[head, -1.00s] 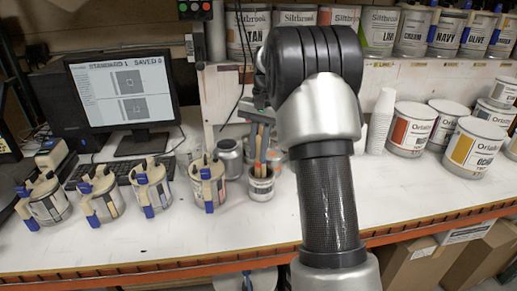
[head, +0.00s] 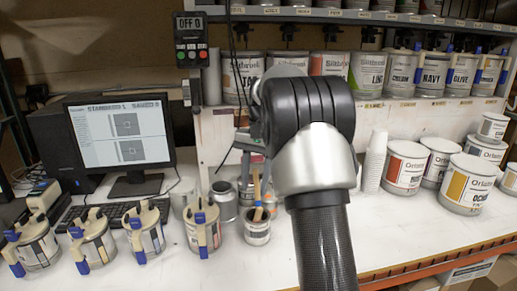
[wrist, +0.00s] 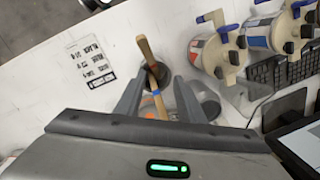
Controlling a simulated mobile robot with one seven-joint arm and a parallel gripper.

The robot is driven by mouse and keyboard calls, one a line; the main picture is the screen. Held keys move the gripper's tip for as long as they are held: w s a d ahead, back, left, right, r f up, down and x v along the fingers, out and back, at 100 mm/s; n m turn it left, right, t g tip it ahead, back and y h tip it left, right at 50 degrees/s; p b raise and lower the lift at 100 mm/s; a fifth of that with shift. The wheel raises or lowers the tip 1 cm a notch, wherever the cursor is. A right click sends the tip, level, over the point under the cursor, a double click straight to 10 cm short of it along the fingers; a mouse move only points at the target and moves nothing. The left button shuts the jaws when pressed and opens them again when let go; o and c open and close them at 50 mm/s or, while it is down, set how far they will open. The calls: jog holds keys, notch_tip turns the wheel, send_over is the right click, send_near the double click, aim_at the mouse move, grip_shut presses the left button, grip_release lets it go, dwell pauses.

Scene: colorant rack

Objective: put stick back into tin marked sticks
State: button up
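A wooden stick (wrist: 149,66) with a blue band runs between the fingers of my gripper (wrist: 157,84) in the wrist view. The fingers stand apart, with gaps beside the stick. A small tin (head: 257,232) with a pale label stands on the bench in the head view. The upright stick (head: 257,187) shows above its mouth, below my gripper, which is mostly hidden behind my arm. In the wrist view the tin's dark mouth (wrist: 161,73) lies behind the stick. I cannot read the tin's label or tell whether the stick rests in it.
Several tins with clamped lids (head: 145,228) stand left of the small tin. A grey metal can (head: 223,200) is close behind it. A stack of white cups (head: 376,160) and large Orialto tins (head: 405,166) are at right. A printed card (wrist: 90,62) lies on clear bench.

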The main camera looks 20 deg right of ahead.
notch_tip(320, 180, up, 14)
jog(key=d+p, duration=0.1)
jog(key=p, duration=0.1)
jog(key=shift+w+d+f+p, duration=0.15)
jog(key=shift+d+f+p, duration=0.1)
jog(key=shift+d+p, duration=0.1)
